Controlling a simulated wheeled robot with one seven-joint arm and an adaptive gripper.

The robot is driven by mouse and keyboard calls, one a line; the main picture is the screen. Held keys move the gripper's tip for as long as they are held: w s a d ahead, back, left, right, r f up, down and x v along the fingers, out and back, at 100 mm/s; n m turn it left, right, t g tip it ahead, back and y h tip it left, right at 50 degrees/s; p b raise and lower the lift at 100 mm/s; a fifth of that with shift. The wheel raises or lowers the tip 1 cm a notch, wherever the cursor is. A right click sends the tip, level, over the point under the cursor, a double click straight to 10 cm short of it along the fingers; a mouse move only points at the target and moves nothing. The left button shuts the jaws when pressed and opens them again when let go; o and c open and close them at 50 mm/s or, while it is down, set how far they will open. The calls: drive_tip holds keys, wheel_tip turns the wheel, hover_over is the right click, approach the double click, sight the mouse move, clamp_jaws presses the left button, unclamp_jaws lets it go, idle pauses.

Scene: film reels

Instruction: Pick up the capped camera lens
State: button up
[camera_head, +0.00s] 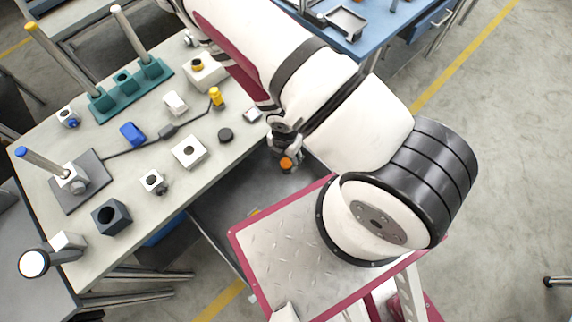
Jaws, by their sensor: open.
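A small, short black disc (225,135) lies on the grey-white workbench (225,172), near its right edge; it looks like the capped camera lens, but it is too small to be certain. Nothing touches it. My white and maroon arm (345,105) reaches from its black shoulder at the right up to the top left, passing above and right of the disc.
A teal stand with posts (130,90), a blue block (132,134) and a dark holed cube (111,217) stand farther left.

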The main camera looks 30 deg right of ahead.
sight(286, 162)
drive_tip(key=shift+w+d+f, duration=0.1)
drive_tip(key=shift+d+f, duration=0.1)
drive_tip(key=shift+f, duration=1.15)
drive_tip(key=shift+w+d+f, duration=0.1)
drive_tip(key=shift+d+f, duration=0.05)
drive_tip(key=shift+f, duration=1.2)
drive_tip(key=c, duration=1.3)
